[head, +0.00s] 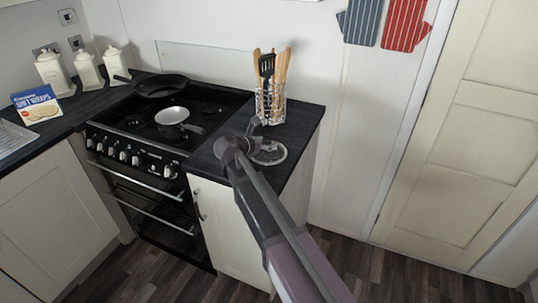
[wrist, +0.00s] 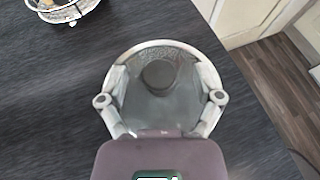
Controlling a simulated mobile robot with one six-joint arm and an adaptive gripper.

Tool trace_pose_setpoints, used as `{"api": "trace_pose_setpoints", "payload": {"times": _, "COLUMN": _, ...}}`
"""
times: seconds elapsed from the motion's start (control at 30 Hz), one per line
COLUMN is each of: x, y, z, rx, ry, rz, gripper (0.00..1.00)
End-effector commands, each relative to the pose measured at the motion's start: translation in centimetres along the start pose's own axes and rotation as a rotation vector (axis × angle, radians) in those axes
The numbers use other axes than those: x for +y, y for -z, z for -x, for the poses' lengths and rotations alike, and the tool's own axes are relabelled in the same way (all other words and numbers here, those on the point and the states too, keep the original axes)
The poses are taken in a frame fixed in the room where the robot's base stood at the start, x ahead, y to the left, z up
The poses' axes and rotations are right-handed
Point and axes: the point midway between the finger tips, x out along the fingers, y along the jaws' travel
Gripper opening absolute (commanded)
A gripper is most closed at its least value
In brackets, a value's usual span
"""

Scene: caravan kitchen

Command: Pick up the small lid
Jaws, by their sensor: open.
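The small lid (head: 270,152) is round and made of glass with a pale rim, and it lies flat on the dark worktop to the right of the stove. In the wrist view the lid (wrist: 150,52) has a dark round knob (wrist: 159,74) at its middle. My gripper (wrist: 160,82) is open above the lid, with one finger on each side of the knob. The fingers and knob look apart; the height between them is hard to tell.
A wire utensil holder (head: 270,105) with wooden and black utensils stands just behind the lid. The stove (head: 215,105) to the left carries a small pan (head: 172,115) and a black frying pan (head: 160,85). The worktop's right edge (head: 308,142) is close to the lid.

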Motion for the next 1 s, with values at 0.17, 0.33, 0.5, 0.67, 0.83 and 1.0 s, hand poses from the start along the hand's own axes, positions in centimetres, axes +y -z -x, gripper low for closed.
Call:
{"api": "trace_pose_setpoints", "payload": {"times": 0.17, "x": 0.03, "y": 0.04, "z": -0.91, "rx": 0.000, "ry": 0.000, "rz": 0.000, "gripper": 0.84}}
{"api": "trace_pose_setpoints", "payload": {"times": 0.33, "x": 0.00, "y": -0.01, "z": -0.89, "rx": 0.000, "ry": 0.000, "rz": 0.000, "gripper": 0.84}}
{"api": "trace_pose_setpoints", "payload": {"times": 0.5, "x": 0.00, "y": -0.01, "z": -0.88, "rx": 0.000, "ry": 0.000, "rz": 0.000, "gripper": 0.84}}
{"api": "trace_pose_setpoints", "payload": {"times": 0.67, "x": 0.00, "y": -0.01, "z": -0.88, "rx": 0.000, "ry": 0.000, "rz": 0.000, "gripper": 0.84}}
{"api": "trace_pose_setpoints", "payload": {"times": 0.83, "x": 0.00, "y": -0.01, "z": -0.88, "rx": 0.000, "ry": 0.000, "rz": 0.000, "gripper": 0.42}}
{"api": "trace_pose_setpoints", "payload": {"times": 1.0, "x": -0.01, "y": -0.01, "z": -0.89, "rx": 0.000, "ry": 0.000, "rz": 0.000, "gripper": 0.00}}
